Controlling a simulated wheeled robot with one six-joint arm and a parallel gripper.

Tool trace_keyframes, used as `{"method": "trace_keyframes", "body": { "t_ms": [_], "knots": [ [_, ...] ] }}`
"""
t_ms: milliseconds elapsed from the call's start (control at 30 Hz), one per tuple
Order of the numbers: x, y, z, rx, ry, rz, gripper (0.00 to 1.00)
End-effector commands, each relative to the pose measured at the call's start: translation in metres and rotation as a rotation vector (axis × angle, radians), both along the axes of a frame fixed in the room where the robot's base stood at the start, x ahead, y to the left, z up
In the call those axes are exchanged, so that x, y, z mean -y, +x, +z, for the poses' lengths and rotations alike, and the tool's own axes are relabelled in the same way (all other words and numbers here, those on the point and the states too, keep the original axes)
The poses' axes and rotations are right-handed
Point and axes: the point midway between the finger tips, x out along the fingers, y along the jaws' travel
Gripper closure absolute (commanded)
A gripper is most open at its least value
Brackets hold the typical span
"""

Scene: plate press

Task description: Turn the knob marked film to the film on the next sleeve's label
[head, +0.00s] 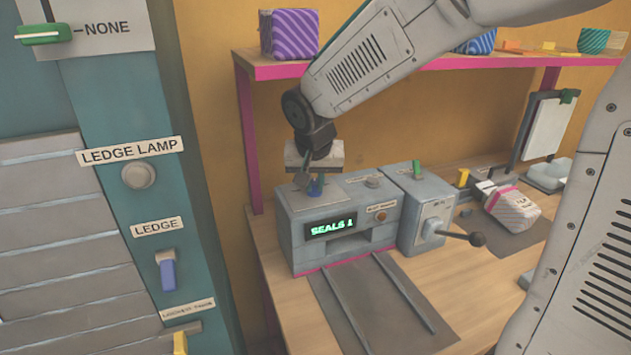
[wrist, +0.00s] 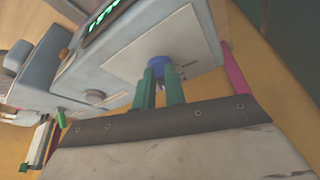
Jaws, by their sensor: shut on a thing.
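My gripper (head: 309,183) reaches down from above onto the top of the grey press unit (head: 290,225), near its left end. In the wrist view its green fingers (wrist: 160,88) are shut on a blue knob (wrist: 159,64). The blue knob also shows in the head view (head: 317,187), partly hidden by the gripper. The knob stands on a pale plate whose markings are too small and skewed to read. The press display (head: 331,227) reads "SEALS 1". A pink-and-grey striped sleeve (head: 512,207) lies on the bench at the right, its label too small to read.
A grey round knob (head: 373,182) is further right on the press top. Beside the press stands a grey box (head: 425,210) with a black-ended lever (head: 462,237). A shelf (head: 400,68) runs behind my arm. A teal cabinet panel (head: 150,225) is at the left.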

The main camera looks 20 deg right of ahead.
Motion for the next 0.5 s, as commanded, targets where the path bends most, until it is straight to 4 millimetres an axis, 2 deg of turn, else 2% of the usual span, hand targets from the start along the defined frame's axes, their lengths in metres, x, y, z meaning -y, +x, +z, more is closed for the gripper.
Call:
{"method": "trace_keyframes", "body": {
  "t_ms": [233,267,300,333,500],
  "knots": [
    [0.0004,-0.0002,-0.0001,0.0,-0.001,0.0,1.0],
    [0.0004,-0.0002,-0.0001,0.0,-0.001,0.0,0.8],
    [0.0004,-0.0002,-0.0001,0.0,-0.001,0.0,0.69],
    [0.0004,-0.0002,-0.0001,0.0,0.0,0.0,0.66],
    [0.0004,-0.0001,0.0,0.0,0.0,0.0,0.66]
  ]
}}
